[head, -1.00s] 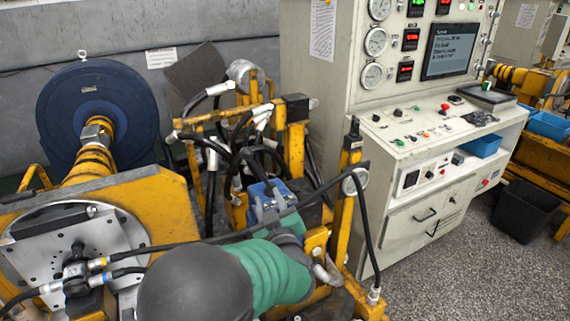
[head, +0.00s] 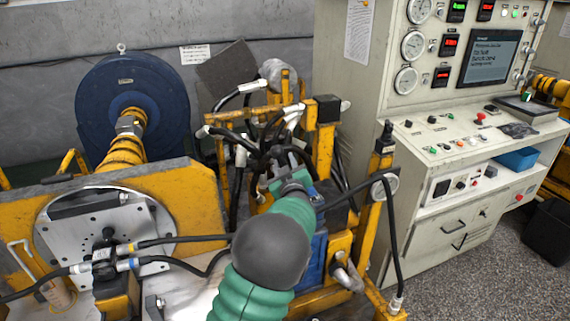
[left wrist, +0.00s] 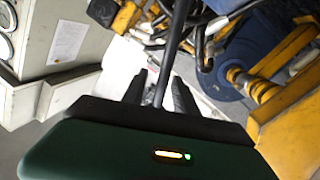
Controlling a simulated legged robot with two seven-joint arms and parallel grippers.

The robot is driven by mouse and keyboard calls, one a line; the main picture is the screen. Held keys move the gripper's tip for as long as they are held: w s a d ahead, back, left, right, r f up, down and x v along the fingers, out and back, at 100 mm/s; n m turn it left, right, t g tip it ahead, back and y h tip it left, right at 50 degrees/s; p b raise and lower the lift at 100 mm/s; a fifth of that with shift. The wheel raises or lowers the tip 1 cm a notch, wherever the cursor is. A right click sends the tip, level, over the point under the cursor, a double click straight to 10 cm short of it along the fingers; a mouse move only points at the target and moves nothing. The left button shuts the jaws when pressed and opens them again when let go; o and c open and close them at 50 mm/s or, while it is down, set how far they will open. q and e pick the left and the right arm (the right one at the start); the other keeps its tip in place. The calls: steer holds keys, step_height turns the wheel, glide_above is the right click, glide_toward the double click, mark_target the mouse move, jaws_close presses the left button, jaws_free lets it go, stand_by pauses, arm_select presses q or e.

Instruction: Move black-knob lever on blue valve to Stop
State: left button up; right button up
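My left arm reaches in from below in the head view. Its teal gripper (head: 287,180) is over the valve area beside the yellow frame, and its fingertips are hard to make out there. A blue block (head: 314,262), likely part of the blue valve, shows just right of my arm, which hides much of it. I cannot make out the black-knob lever. In the left wrist view my left gripper (left wrist: 160,90) has two dark fingers apart. A thin black rod or hose (left wrist: 177,45) runs between them, and I cannot tell that either finger touches it. My right gripper is out of view.
Black hoses (head: 265,150) crowd the yellow frame (head: 326,140) around my gripper. A control cabinet (head: 420,165) is at the right, and a large blue disc (head: 135,95) at the left.

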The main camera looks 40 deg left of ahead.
arm_select(q)
steer(key=shift+a+f, duration=0.15)
steer(key=shift+a, duration=0.3)
steer(key=shift+d, duration=0.4)
jaws_close()
stand_by(0.6)
